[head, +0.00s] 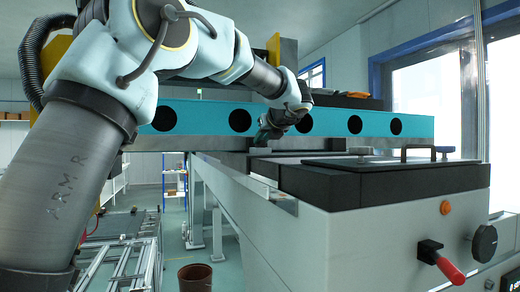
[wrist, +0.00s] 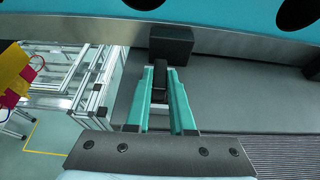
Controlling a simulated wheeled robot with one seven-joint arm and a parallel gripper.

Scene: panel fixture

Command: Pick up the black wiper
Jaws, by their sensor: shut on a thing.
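My gripper (wrist: 160,74) has two teal fingers, shut on a narrow dark part between their tips in the wrist view. This part appears to belong to the black wiper (wrist: 171,44), whose dark block shows just beyond the fingertips, against the metal edge below the teal beam. In the head view my gripper (head: 265,132) reaches down in front of the teal beam, at the back left of the machine. The wiper is small and dark there, and mostly hidden by the fingers. I cannot tell whether it touches the surface below.
The teal beam (head: 203,117) with round black holes runs across behind my gripper. Metal frames (wrist: 95,85) and open floor lie at the left.

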